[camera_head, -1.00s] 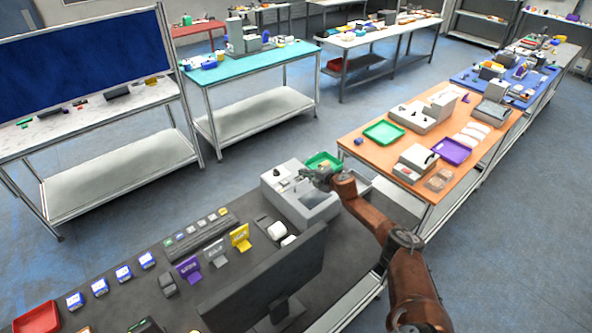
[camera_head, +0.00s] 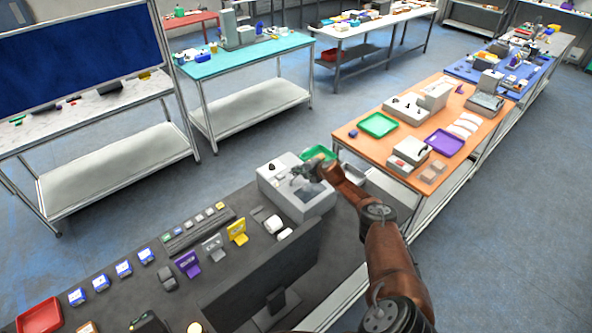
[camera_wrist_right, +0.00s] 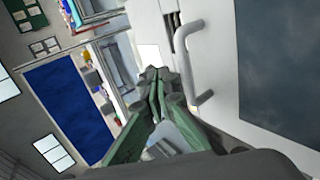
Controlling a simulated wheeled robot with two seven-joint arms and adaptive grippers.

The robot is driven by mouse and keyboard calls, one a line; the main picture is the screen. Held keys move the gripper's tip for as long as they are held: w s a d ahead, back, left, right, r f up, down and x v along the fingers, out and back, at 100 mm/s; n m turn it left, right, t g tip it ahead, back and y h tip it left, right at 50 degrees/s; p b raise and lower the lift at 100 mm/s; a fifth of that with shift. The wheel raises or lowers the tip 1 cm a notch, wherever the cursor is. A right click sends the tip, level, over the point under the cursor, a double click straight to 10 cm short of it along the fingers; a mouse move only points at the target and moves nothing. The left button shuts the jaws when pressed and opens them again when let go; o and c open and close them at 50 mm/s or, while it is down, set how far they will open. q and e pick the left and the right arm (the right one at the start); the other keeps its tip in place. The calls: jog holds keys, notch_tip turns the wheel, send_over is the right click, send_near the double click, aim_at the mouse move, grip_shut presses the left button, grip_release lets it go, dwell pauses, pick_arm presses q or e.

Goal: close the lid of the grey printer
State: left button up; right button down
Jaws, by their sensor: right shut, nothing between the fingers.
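The grey printer (camera_head: 279,194) stands at the far right end of the dark counter in the head view. My right gripper (camera_head: 297,170) is over the printer's top, beside its window. In the right wrist view its green fingers (camera_wrist_right: 158,82) are shut and empty. They are just left of a pale bar handle (camera_wrist_right: 190,60) on a light grey panel with a dark window (camera_wrist_right: 280,55), which looks like the printer's lid. Whether the fingertips touch the handle or panel, and how far the lid stands open, I cannot tell. My left gripper is not in view.
A green tray (camera_head: 318,153) sits just behind the printer. White rolls (camera_head: 274,224), a yellow card stand (camera_head: 237,231) and a dark monitor (camera_head: 262,275) stand left and in front of it. An orange table (camera_head: 350,150) is to the right, past a floor gap.

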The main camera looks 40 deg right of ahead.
notch_tip(320, 180, up, 14)
jog(key=w+p, duration=0.2)
jog(key=p, duration=0.1)
jog(key=shift+w+a+f, duration=0.15)
jog(key=shift+w, duration=0.2)
